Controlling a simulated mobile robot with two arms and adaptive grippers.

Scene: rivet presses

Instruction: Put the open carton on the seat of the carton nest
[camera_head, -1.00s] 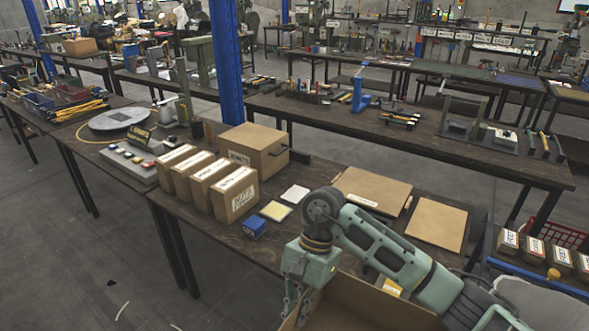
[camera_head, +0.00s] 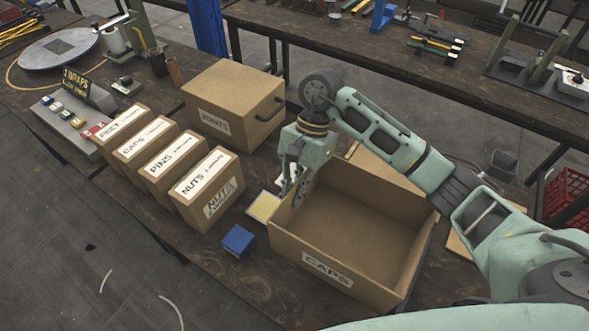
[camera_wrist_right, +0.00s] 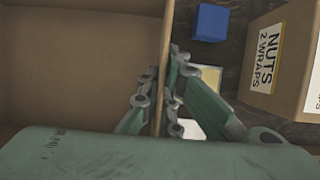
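The open carton (camera_head: 352,222) is a brown box without a lid, labelled CAPS on its near wall. It is over the right part of the dark table; I cannot tell whether it rests there or hangs above. My right gripper (camera_head: 290,192) is at its left wall. In the right wrist view my right gripper (camera_wrist_right: 164,92) has a finger on each side of the carton wall (camera_wrist_right: 164,45), shut on it. I cannot make out the carton nest or its seat; the carton and my arm cover part of the table. My left gripper is not in view.
Small closed cartons, including NUTS (camera_head: 208,188), stand in a row to the left. A larger JOINTS carton (camera_head: 233,105) stands behind. A blue block (camera_head: 238,241) and yellow pad (camera_head: 263,207) lie close left of the open carton. A red crate (camera_head: 566,195) is at right.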

